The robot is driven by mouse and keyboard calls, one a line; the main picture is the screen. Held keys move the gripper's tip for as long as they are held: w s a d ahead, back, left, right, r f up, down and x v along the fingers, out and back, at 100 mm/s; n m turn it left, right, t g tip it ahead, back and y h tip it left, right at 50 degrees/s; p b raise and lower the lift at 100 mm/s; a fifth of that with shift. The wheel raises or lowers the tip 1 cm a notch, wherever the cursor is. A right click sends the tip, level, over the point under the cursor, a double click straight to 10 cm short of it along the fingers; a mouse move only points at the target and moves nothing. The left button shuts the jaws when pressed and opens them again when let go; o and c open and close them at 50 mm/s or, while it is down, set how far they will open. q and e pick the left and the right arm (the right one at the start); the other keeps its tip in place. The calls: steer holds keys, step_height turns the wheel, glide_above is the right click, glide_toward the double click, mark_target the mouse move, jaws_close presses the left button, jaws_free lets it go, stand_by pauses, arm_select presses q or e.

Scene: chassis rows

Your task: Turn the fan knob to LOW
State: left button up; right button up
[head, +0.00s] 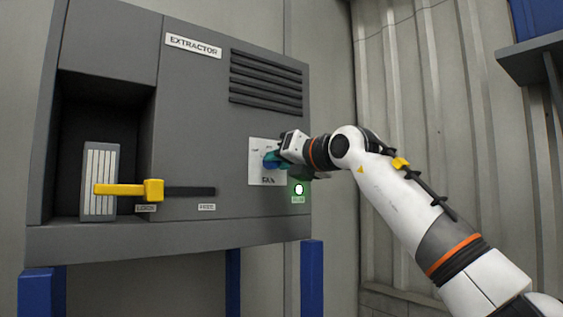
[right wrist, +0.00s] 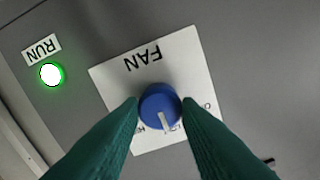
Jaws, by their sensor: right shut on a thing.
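The blue fan knob (right wrist: 160,101) sits on a white FAN plate (right wrist: 117,85) on the grey extractor panel. My right gripper (right wrist: 161,108) is shut on the knob, with one teal finger on each side. The wrist view shows the plate upside down. The knob's white pointer (right wrist: 164,121) points down in that picture, close to a partly hidden label that seems to start with L. Other partly hidden labels lie to its left and right. In the head view my right gripper (head: 273,160) covers most of the knob on the plate (head: 257,176). My left gripper is not in view.
A green-lit RUN lamp (head: 299,189) is beside the plate. The extractor cabinet (head: 190,120) has a vent (head: 265,80) and a yellow lever handle (head: 130,190) over a slot, in front of a pale ribbed filter (head: 99,160). A shelf (head: 535,55) juts out at upper right.

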steer(key=o, duration=1)
steer(key=shift+s+d+f+b, duration=0.1)
steer(key=shift+s+d+b, duration=0.1)
steer(key=shift+b, duration=0.1)
steer(key=b+v, duration=0.6)
steer(key=v, duration=0.5)
steer(key=shift+s+b, duration=0.2)
steer(key=shift+b, duration=0.2)
